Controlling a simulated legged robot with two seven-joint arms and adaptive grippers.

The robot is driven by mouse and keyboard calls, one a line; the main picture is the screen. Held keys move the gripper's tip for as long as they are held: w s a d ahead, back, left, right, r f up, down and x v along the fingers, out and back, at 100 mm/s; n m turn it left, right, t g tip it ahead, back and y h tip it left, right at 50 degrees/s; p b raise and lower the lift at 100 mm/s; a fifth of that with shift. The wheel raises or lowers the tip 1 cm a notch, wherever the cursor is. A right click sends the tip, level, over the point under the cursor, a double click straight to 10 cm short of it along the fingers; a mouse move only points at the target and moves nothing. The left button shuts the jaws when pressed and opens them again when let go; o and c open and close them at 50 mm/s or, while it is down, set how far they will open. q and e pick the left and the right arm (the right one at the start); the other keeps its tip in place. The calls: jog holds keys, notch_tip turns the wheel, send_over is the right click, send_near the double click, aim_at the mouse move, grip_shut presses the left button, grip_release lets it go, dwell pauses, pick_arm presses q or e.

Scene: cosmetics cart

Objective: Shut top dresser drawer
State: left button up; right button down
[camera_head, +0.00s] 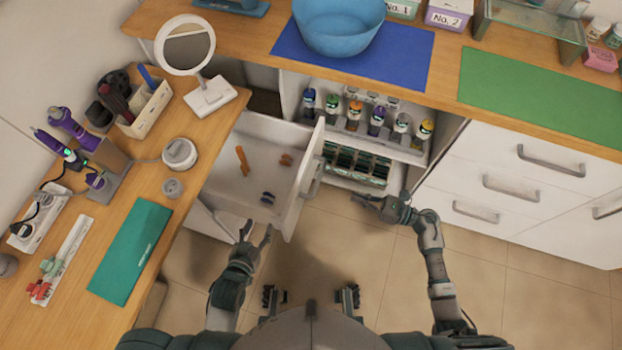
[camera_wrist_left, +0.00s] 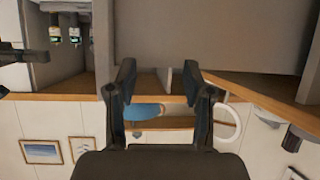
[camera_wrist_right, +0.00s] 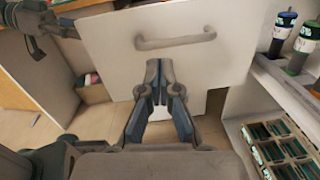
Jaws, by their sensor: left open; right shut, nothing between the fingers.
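The white top drawer (camera_head: 240,195) is pulled open in the head view, and its front panel (camera_head: 299,190) stands out to the right. A hair clip or similar orange item and several small pieces lie inside it. The drawer's grey handle (camera_head: 312,177) also shows across the front panel in the right wrist view (camera_wrist_right: 175,42). My right gripper (camera_head: 366,200) is shut and empty, to the right of the panel and apart from the handle. My left gripper (camera_head: 257,234) is open and empty, just below the drawer's near side; its spread fingers show in the left wrist view (camera_wrist_left: 158,82).
A wooden counter on the left holds a round mirror (camera_head: 185,50), a green mat (camera_head: 132,250) and styling tools. Shelves with bottles (camera_head: 354,112) stand behind the drawer. Closed white drawers (camera_head: 520,160) are at the right. Tiled floor (camera_head: 330,240) is clear between my arms.

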jog(key=a+n+g, duration=0.1)
jog(key=a+n, duration=0.1)
jog(key=a, duration=0.1)
send_near(302, 184)
jog(key=r, duration=0.1)
jog(key=x, duration=0.6)
jog(key=shift+s+a+f, duration=0.1)
jog(key=shift+a+f, duration=0.05)
jog(key=shift+a, duration=0.45)
pick_arm(q)
jog(key=shift+w+a+r+t, duration=0.2)
jog(key=shift+a+r+t, duration=0.3)
jog(key=shift+r, duration=0.45)
pick_arm(e)
jog(key=shift+a, duration=0.15)
pick_arm(q)
jog(key=shift+a, duration=0.1)
